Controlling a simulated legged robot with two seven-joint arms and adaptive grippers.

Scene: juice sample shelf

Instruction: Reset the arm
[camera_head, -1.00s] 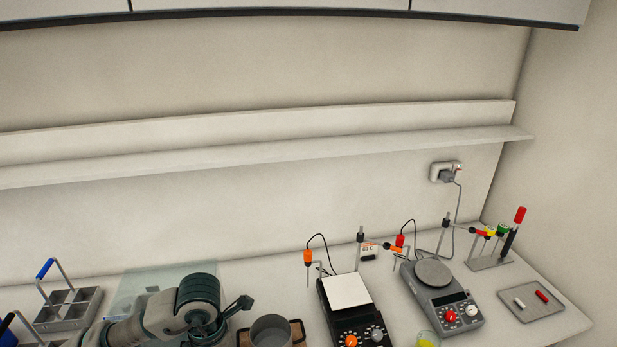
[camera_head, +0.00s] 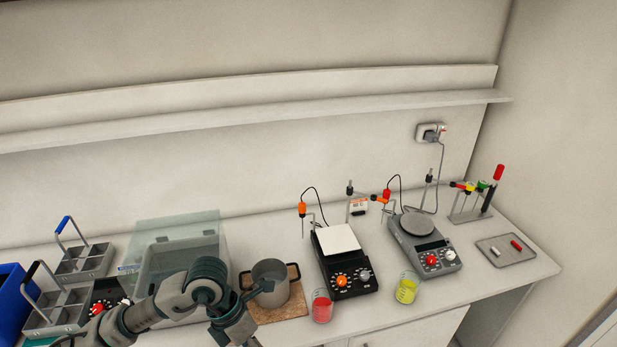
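My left arm comes in from the lower left and reaches over the front of the counter. Its wrist hangs in front of the grey pot, and its gripper end runs down toward the bottom edge, where the fingertips are cut off or too unclear to read. My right arm and gripper are not in view. A beaker of red liquid (camera_head: 321,306) stands on the counter to the right of my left wrist. A beaker of yellow liquid (camera_head: 406,288) stands farther right.
A grey pot (camera_head: 271,286) sits on a wooden board (camera_head: 290,307). Two stirrer plates (camera_head: 345,262) (camera_head: 424,243) stand right of it. A tray (camera_head: 505,251) lies at the right end. A clear-lidded box (camera_head: 165,262) and caddies (camera_head: 84,262) stand left. The shelf (camera_head: 260,115) is empty.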

